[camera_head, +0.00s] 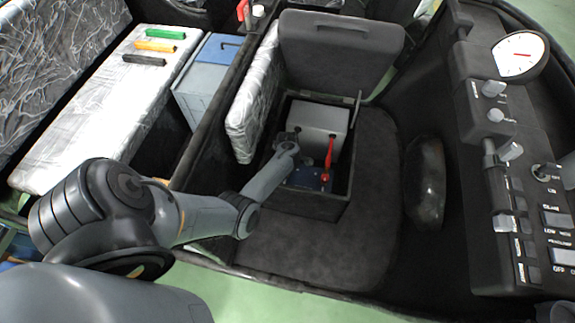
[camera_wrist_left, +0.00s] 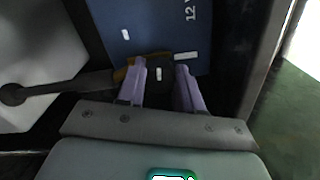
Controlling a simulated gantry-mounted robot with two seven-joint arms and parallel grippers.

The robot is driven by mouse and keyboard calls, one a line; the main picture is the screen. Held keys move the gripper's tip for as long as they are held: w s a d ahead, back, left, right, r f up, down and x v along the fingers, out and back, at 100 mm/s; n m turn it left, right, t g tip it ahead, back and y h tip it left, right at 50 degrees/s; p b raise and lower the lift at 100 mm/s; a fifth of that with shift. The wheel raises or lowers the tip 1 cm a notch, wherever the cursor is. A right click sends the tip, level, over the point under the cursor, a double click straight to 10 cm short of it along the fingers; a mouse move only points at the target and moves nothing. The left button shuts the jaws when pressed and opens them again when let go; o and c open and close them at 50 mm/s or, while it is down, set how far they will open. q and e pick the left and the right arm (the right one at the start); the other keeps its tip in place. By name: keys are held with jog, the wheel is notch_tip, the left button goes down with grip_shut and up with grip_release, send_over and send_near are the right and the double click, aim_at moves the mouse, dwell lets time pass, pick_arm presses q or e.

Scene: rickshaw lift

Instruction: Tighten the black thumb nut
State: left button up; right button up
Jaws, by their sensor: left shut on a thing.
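The blue battery (camera_head: 312,180) marked "12 V" sits low in the open compartment, and it fills the top of the left wrist view (camera_wrist_left: 135,28). The black thumb nut (camera_wrist_left: 159,73) is at the battery's near edge, by a brass-coloured piece (camera_wrist_left: 122,73) and a black cable (camera_wrist_left: 97,82). My left gripper (camera_wrist_left: 162,70) has its two purple fingers on either side of the nut, shut on it. In the head view my left arm reaches into the compartment; the fingertips and nut are too small or hidden to make out there. My right gripper is not in view.
A grey box (camera_head: 320,116) stands behind the battery. A red cable or handle (camera_head: 329,153) rises at the battery's right. The compartment's lid (camera_head: 340,45) is tilted up behind. A silver-wrapped cushion (camera_head: 250,105) stands left.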

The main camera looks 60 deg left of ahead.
pick_arm(q)
jog(key=m+p, duration=0.2)
jog(key=m, duration=0.2)
jog(key=shift+r+m+p, duration=0.15)
jog(key=shift+m+p, duration=0.15)
jog(key=shift+p, duration=0.05)
jog(key=m+p, duration=0.1)
jog(key=m, duration=0.2)
jog(key=shift+s+m, duration=0.1)
jog(key=shift+m, duration=0.2)
jog(key=m+p, duration=0.1)
jog(key=m, duration=0.3)
jog(key=shift+s+a+p, duration=0.1)
jog(key=shift+p, duration=0.25)
jog(key=m, duration=0.4)
jog(key=shift+p, duration=0.3)
jog(key=o, duration=1)
jog(key=shift+o, duration=0.2)
